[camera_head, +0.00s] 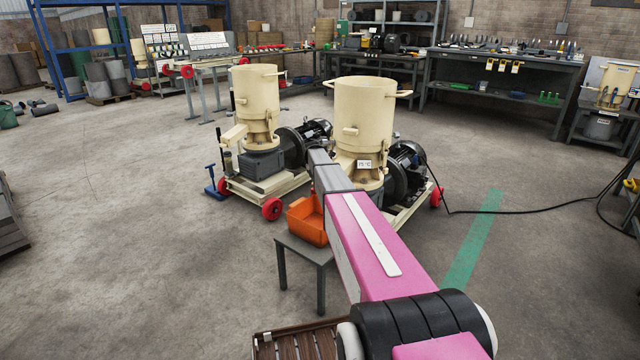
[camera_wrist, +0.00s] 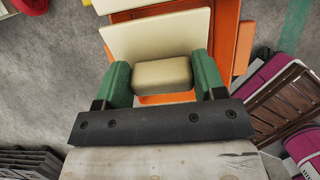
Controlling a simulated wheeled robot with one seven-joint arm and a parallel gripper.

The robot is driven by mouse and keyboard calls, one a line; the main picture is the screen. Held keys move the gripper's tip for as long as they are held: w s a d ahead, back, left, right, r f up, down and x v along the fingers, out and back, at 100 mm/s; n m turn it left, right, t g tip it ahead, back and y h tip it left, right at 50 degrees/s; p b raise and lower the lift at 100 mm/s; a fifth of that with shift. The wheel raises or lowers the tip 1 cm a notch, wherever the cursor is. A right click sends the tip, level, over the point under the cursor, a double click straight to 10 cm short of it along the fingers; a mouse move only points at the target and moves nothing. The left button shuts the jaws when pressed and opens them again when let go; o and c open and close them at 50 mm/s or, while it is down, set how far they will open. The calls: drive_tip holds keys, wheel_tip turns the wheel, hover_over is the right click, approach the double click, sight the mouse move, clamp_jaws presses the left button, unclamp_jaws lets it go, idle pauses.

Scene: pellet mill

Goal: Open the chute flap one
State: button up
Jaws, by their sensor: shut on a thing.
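My gripper (camera_wrist: 162,78) has green fingers on both sides of a cream block-shaped handle (camera_wrist: 162,72) and is shut on it. Behind the handle is a flat cream plate, which looks like the chute flap (camera_wrist: 150,36). How far the flap stands open I cannot tell. In the head view my arm hides the gripper, the handle and the chute of the nearer cream pellet mill (camera_head: 364,115). That mill has a small white "15 °C" label.
An orange bin (camera_head: 308,222) stands on a small grey table (camera_head: 318,254) by the nearer mill; orange also shows below the flap in the wrist view. A second cream mill (camera_head: 255,95) on a red-wheeled cart stands left.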

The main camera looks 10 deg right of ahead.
drive_tip(key=g+y, duration=0.1)
drive_tip(key=r+g+y, duration=0.1)
drive_tip(key=d+r+y, duration=0.1)
drive_tip(key=shift+w+g+y, duration=0.3)
drive_tip(key=shift+w+g, duration=0.1)
idle(0.5)
drive_tip(key=o, duration=1.3)
drive_tip(key=shift+r, duration=0.1)
drive_tip(key=r, duration=0.7)
drive_tip(key=shift+w+d+r, duration=0.15)
drive_tip(key=shift+w+d, duration=0.1)
drive_tip(key=shift+d, duration=0.05)
drive_tip(key=shift+s, duration=0.1)
